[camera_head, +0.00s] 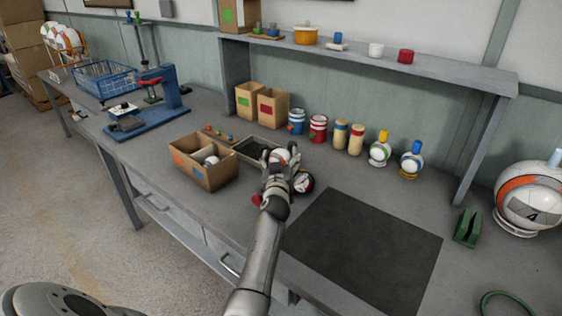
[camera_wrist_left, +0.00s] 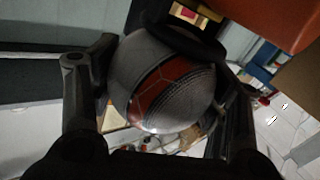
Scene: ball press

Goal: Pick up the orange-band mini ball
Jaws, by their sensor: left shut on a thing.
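The orange-band mini ball (camera_wrist_left: 165,85) is white-grey with an orange band edged in black. It fills the middle of the left wrist view, between the two fingers of my left gripper (camera_wrist_left: 160,95). In the head view the ball (camera_head: 280,156) shows at the end of my left arm, partly hidden by the fingers. My left gripper (camera_head: 281,162) is shut on it, over the bench near the dark tray. My right gripper is not in view.
A cardboard box (camera_head: 203,176) holding a pale ball stands left of my gripper. A dark tray (camera_head: 256,150) lies behind it. A small dark round object (camera_head: 303,182) is close on the right. Paint cans and bottles line the back. The black mat (camera_head: 362,250) is clear.

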